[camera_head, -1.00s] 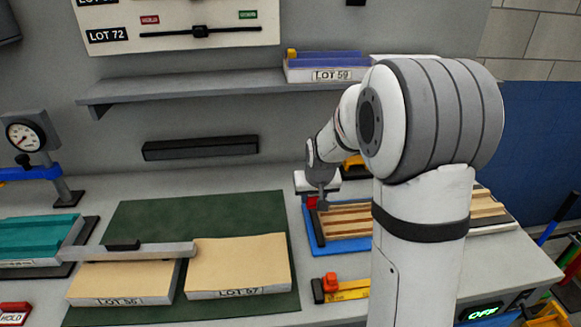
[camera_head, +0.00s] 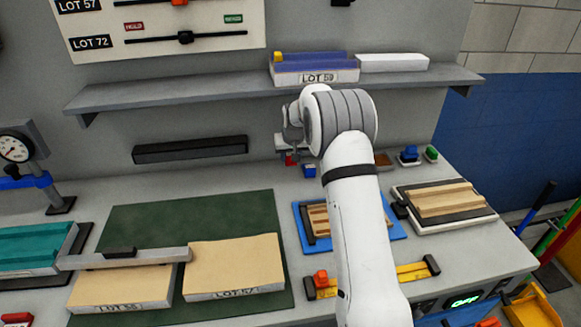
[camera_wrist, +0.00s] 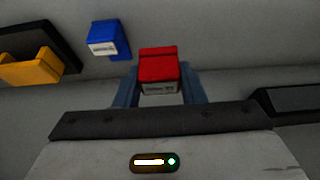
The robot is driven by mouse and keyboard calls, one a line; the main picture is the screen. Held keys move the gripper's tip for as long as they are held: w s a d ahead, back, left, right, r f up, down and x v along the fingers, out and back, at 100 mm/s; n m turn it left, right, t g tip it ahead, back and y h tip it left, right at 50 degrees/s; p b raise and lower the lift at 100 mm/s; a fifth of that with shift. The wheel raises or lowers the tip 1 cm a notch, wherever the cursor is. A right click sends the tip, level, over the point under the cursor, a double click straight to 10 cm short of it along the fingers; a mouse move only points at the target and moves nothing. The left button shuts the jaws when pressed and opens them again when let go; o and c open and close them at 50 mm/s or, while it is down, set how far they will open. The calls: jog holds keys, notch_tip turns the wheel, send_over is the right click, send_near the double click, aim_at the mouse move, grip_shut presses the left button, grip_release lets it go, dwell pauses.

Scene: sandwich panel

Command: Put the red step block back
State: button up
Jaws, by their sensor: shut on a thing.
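My gripper (camera_wrist: 158,82) is shut on the red step block (camera_wrist: 158,66), which sits between its two blue-grey fingers with a pale label facing the wrist camera. In the head view the red block (camera_head: 290,159) shows small beneath my gripper, over the back of the bench. Much of the gripper is hidden by my arm there. Whether the block touches the bench I cannot tell. A blue block (camera_wrist: 106,39) with a white label stands beside it in the wrist view. It seems to be the blue piece (camera_head: 309,171) near the gripper in the head view.
A yellow piece (camera_wrist: 32,66) lies against a dark part in the wrist view. A blue tray (camera_head: 302,243) with wooden strips lies in front of my gripper. Blue (camera_head: 409,154) and green (camera_head: 431,153) pieces stand to the right. The shelf (camera_head: 215,95) overhangs the back.

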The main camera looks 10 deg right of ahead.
aim_at(291, 165)
notch_tip(291, 165, down, 6)
jog(key=shift+s+r+p, duration=0.15)
jog(key=shift+p, duration=0.65)
jog(key=shift+w+f, duration=0.2)
jog(key=shift+f, duration=0.3)
jog(key=o, duration=1)
jog(key=shift+r, duration=0.15)
